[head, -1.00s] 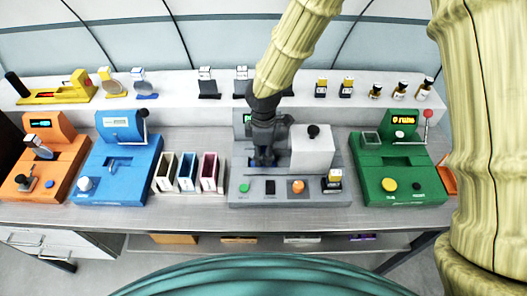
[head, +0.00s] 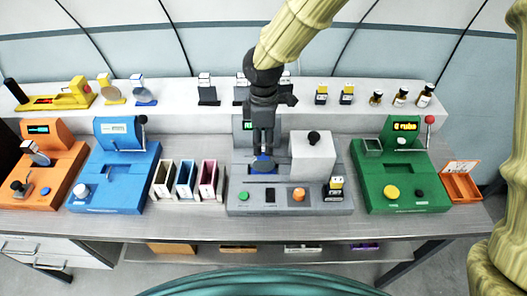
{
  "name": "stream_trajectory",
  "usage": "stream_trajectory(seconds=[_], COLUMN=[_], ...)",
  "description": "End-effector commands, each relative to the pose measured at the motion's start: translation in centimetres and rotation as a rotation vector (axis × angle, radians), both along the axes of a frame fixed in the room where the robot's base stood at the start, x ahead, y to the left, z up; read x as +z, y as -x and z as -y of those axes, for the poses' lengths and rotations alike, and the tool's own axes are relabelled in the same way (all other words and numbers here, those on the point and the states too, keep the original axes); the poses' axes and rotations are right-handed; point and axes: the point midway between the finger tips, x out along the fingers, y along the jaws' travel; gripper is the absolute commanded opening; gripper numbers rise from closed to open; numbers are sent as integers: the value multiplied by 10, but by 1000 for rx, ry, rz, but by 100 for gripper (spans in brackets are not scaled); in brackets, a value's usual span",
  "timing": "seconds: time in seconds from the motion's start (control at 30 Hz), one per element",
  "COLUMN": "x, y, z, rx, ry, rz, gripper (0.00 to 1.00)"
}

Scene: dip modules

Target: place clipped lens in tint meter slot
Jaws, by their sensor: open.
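My gripper (head: 263,148) is open, pointing down over the grey device (head: 240,207) at the table's middle. Two clipped round lenses stand on the back shelf, one with a yellow clip (head: 104,80) and one with a white and blue clip (head: 136,79). No label shows which device is the tint meter. The blue device (head: 105,195) has a slot-like recess (head: 118,170) on top.
An orange device (head: 45,195) stands far left and a green device (head: 400,200) on the right. White, blue and pink slotted boxes (head: 208,178) stand left of the grey device. A white block (head: 312,158) with a black knob rises close right of my gripper.

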Motion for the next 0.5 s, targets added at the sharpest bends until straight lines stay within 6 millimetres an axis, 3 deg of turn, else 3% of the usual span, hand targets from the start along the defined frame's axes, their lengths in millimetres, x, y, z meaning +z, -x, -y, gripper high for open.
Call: stream_trajectory(seconds=[0.2,0.5], x=[26,36], y=[0,0], z=[0,0], rx=[-1,-1], ry=[-1,-1], rz=[1,0], gripper=[47,47])
